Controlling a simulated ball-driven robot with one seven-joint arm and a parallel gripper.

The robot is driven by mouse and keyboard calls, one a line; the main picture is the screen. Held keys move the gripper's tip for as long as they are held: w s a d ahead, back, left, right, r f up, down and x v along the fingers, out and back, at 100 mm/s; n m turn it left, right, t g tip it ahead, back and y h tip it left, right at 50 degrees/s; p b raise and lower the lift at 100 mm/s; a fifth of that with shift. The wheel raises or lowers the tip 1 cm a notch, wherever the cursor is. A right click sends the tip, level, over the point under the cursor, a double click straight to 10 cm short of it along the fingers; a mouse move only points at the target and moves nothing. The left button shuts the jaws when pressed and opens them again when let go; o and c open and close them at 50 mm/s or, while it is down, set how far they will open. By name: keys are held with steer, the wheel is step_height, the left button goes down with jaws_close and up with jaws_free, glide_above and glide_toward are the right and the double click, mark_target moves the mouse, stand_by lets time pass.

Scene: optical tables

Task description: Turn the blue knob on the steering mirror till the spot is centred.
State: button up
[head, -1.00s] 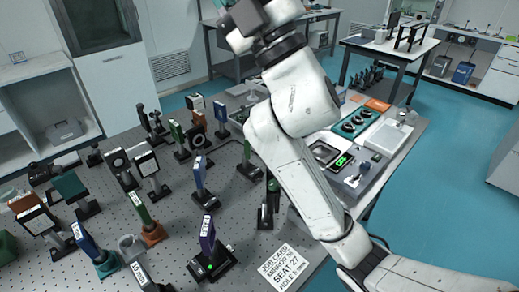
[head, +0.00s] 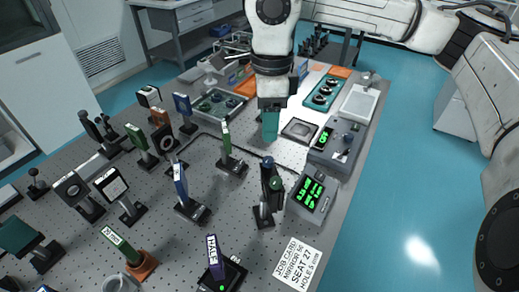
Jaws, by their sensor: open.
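The steering mirror (head: 265,203) is a dark upright mount near the front right of the table in the head view. The blue knob (head: 267,162) is at its top, with a green knob (head: 276,184) lower on its right side. My gripper (head: 270,137) points down beyond the mirror, with teal fingertips apart from the blue knob. The gap between the fingers is hard to see from here; it is open and nothing shows held in it. The mirror's face is turned away, and I cannot make out the spot.
A grey box with a green readout (head: 312,194) stands close right of the mirror. Another display box (head: 335,142) is behind it. A job card (head: 298,262) lies in front. Several labelled optic mounts stand left, including a blue one (head: 181,187) and a green one (head: 227,142).

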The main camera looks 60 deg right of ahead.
mark_target(269, 159)
step_height(269, 159, down, 11)
steer(key=shift+s+d+r+p, duration=0.1)
steer(key=shift+r+p, duration=0.05)
steer(key=shift+p, duration=0.95)
steer(key=shift+c, duration=0.5)
jaws_close()
